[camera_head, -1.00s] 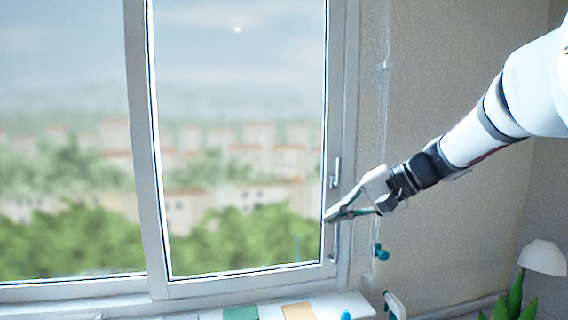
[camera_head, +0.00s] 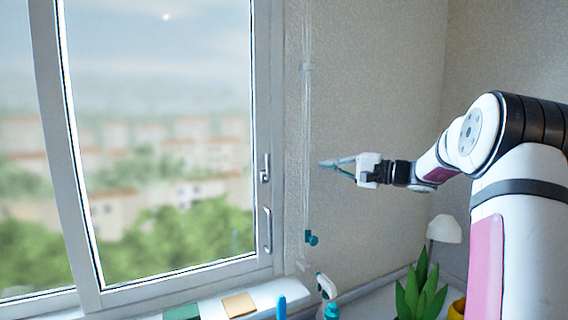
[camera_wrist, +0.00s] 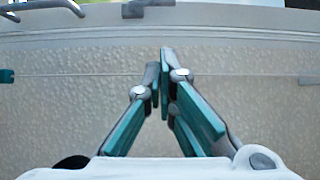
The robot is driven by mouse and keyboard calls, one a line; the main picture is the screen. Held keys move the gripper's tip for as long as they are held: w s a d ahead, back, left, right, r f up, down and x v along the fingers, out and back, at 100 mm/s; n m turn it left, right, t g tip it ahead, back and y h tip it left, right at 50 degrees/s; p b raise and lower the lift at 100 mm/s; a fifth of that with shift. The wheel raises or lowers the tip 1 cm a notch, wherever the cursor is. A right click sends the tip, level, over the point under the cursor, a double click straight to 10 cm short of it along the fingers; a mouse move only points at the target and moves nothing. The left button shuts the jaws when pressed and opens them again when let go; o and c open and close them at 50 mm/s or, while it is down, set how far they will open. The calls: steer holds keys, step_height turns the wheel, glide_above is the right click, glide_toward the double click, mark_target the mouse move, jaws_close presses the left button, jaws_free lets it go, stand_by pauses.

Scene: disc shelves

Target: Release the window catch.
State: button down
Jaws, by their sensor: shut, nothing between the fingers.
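The window catch (camera_head: 265,168) is a small grey fitting on the right upright of the window sash, above a longer curved pull handle (camera_head: 267,230). In the wrist view, the catch (camera_wrist: 148,7) is a dark piece at the top edge, with the curved handle (camera_wrist: 45,7) to its left. My gripper (camera_head: 322,164) is shut and empty, to the right of the catch at about its height in the head view, apart from it. In the wrist view, the gripper's fingertips (camera_wrist: 160,52) are together against a background of textured wall.
A thin cord (camera_head: 306,130) runs down the wall beside the window, with a teal knob (camera_head: 311,238) low on it. The sill holds a green tile (camera_head: 182,312), a tan tile (camera_head: 239,305) and a spray bottle (camera_head: 327,290). A plant (camera_head: 421,290) and lamp (camera_head: 443,229) stand right.

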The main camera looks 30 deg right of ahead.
steer(key=s+a+p+x, duration=0.1)
steer(key=a+p+x, duration=0.1)
steer(key=x, duration=1.1)
steer(key=shift+s+a+p, duration=0.25)
steer(key=shift+s+p, duration=0.1)
steer(key=shift+r, duration=0.1)
